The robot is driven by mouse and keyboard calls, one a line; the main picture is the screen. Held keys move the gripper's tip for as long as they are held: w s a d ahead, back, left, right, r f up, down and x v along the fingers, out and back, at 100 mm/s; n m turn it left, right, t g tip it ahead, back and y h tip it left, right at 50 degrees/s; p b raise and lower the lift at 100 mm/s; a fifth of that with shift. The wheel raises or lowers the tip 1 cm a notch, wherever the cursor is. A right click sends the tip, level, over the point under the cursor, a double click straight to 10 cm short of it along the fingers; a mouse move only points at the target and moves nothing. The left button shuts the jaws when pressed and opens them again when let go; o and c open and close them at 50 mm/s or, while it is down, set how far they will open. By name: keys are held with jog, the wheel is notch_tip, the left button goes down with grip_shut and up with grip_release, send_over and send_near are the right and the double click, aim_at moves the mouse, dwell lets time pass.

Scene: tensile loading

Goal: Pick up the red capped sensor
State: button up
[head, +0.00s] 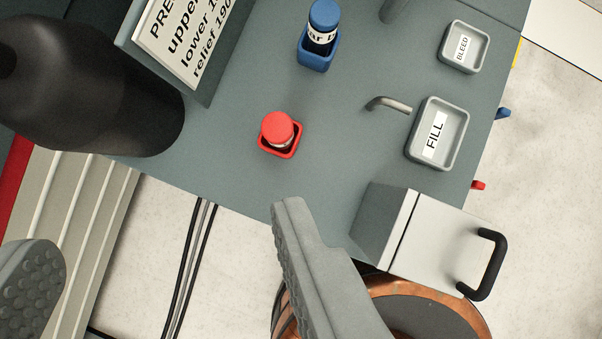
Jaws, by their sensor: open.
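The red capped sensor (277,129) sits upright in a small red square holder (283,155) on the grey-blue bench top. Its round red cap faces up towards the camera, and only a little of its body shows below. My gripper (162,240) is open and empty. One finger is at the lower left edge of the view, the other at lower centre, with a wide gap between them. The sensor lies above this gap in the picture, nearer the right finger and apart from both.
A blue capped sensor (322,25) stands in a blue holder (318,54). Trays marked FILL (457,152) and BLEED (481,48) and a bent metal spout (387,104) are at right. A tilted sign (190,35) and a large black rounded shape occupy the upper left. A handled metal box (440,240) is lower right.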

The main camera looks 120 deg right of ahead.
aim_at(274, 134)
jog(key=w+d+f+m+g, duration=0.1)
jog(key=w+f+g, duration=0.1)
jog(key=f, duration=0.6)
jog(key=w+d+f+m+g, duration=0.1)
jog(key=w+d+f+g, duration=0.1)
jog(key=f, duration=0.6)
jog(key=w+d+f+m+g, duration=0.1)
jog(key=d+f+g, duration=0.1)
jog(key=f, duration=0.6)
jog(key=shift+w+d+f+m+g+y, duration=0.2)
jog(key=shift+w+f+m+g+y, duration=0.1)
jog(key=shift+w+y, duration=0.1)
jog(key=shift+w+d+f, duration=0.1)
jog(key=shift+d+f, duration=0.05)
jog(key=shift+f, duration=0.7)
jog(key=shift+w+d+f, duration=0.1)
jog(key=shift+f, duration=0.8)
jog(key=shift+w+d+f, duration=0.1)
jog(key=shift+d+f, duration=0.05)
jog(key=shift+f, duration=0.7)
jog(key=c, duration=1.1)
jog(key=shift+c, duration=0.2)
jog(key=shift+r, duration=0.15)
